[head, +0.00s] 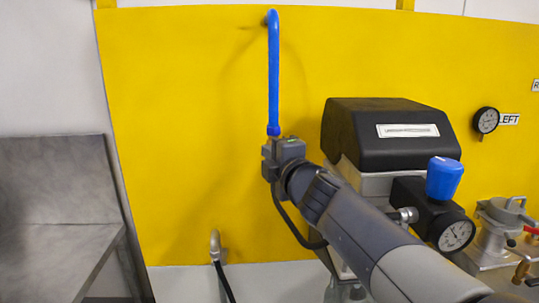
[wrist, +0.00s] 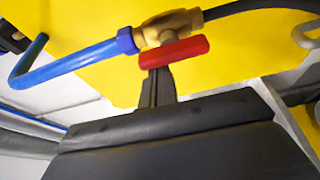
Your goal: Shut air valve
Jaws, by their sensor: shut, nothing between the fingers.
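In the wrist view, the air valve has a brass body (wrist: 168,27) and a red lever handle (wrist: 174,52). The lever lies roughly along the line of the blue pipe (wrist: 75,62) that joins the valve's left side. My gripper (wrist: 156,76) is shut and empty, its dark fingertips right at the lever's underside as pictured; I cannot tell whether they touch. In the head view, the blue pipe (head: 273,80) runs down the yellow panel to my wrist. My wrist and arm hide the valve and fingertips there.
A black-topped unit (head: 385,140) stands right behind my arm, with a blue knob (head: 444,178) and a gauge (head: 456,236) beside it. A small hose fitting (head: 215,245) is low on the yellow panel (head: 180,130). The panel left of the pipe is clear.

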